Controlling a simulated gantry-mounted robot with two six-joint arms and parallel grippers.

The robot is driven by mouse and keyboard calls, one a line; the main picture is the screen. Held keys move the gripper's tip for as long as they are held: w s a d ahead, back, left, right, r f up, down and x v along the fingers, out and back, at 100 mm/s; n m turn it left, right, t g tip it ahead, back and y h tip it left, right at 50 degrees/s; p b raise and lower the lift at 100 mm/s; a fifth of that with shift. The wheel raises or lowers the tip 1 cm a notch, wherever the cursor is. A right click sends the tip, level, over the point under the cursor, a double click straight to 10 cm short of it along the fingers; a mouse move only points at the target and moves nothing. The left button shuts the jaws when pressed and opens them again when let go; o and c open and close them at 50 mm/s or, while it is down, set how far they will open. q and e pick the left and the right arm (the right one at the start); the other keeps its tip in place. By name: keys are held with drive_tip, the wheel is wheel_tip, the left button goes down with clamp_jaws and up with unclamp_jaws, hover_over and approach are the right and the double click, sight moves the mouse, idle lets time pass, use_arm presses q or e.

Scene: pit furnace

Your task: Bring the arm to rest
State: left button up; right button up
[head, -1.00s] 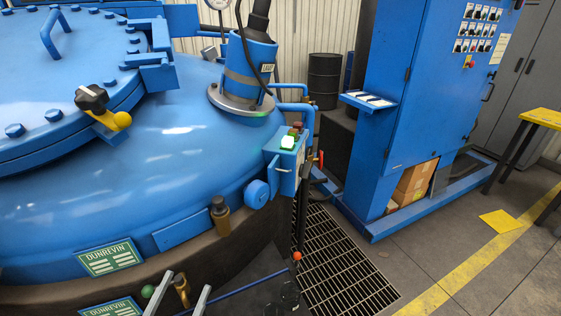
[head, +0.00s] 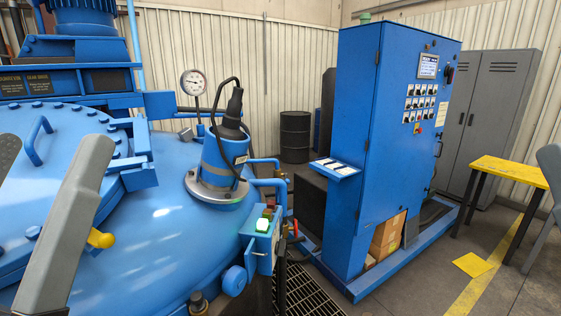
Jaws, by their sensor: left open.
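My left gripper (head: 52,145) is raised at the left edge of the head view. Its two grey fingers stand wide apart, one cut off by the edge, with nothing between them. It is in front of the blue furnace lid (head: 80,150), and the near finger hides part of that lid. A yellow handle (head: 101,238) shows just right of this finger. The picture does not show whether finger and handle touch. My right gripper cannot be made out.
A blue cabinet (head: 390,150) stands right of centre. A yellow-topped table (head: 510,170) is at right, with a grey piece (head: 549,165) at the edge.

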use_arm(q)
wheel_tip(320, 180, up, 38)
drive_tip(key=p, duration=3.5)
use_arm(e)
wheel_tip(320, 180, up, 38)
